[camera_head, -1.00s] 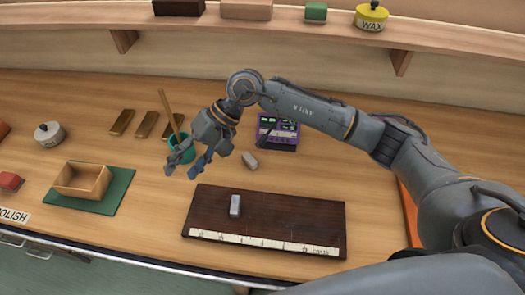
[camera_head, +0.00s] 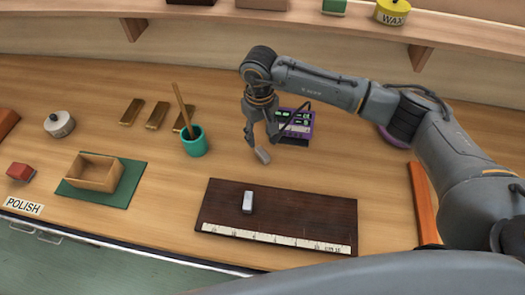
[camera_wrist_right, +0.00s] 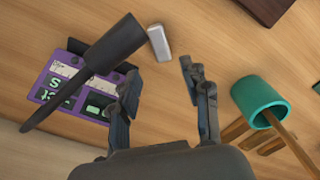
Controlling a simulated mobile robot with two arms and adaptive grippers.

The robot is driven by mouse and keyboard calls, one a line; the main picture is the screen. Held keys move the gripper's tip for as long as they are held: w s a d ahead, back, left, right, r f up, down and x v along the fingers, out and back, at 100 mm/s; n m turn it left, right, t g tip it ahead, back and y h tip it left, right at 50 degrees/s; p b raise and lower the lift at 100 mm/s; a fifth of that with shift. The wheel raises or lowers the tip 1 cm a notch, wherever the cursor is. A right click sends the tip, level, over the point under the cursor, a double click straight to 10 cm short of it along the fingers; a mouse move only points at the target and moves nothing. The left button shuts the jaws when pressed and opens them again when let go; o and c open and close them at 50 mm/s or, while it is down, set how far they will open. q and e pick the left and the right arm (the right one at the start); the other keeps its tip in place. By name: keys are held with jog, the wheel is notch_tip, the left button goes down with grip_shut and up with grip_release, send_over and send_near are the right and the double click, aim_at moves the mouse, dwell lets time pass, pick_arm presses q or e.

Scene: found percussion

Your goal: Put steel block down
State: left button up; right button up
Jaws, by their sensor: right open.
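My right gripper (camera_head: 263,140) points down, open and empty, just above a small grey metal block (camera_head: 262,156) on the bench. In the right wrist view, this block (camera_wrist_right: 159,42) lies ahead of the spread fingers (camera_wrist_right: 160,84), touching neither. A second pale metal block (camera_head: 247,201) stands on the dark board (camera_head: 310,212), behind the ruled white strip (camera_head: 275,238). I cannot tell from looks which block is steel. My left gripper is not in view.
A purple device (camera_head: 298,122) sits close to my right gripper; a dark cylinder with a thin shaft (camera_wrist_right: 115,45) shows beside my finger. A teal cup (camera_head: 194,142) with a stick stands left. A wooden box (camera_head: 96,172) sits on a green mat (camera_head: 124,190).

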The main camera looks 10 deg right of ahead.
aim_at(260, 150)
jog(key=shift+s+f+p, duration=0.2)
jog(key=shift+f+p, duration=0.25)
jog(key=shift+p, duration=0.05)
jog(key=f, duration=0.1)
jog(key=f+p, duration=0.1)
jog(key=f, duration=0.1)
jog(key=f+p, duration=0.1)
jog(key=shift+s+a+f, duration=0.1)
jog(key=shift+s+f, duration=0.05)
jog(key=shift+s, duration=0.1)
jog(key=shift+w+f, duration=0.1)
jog(key=shift+f, duration=0.05)
grip_shut()
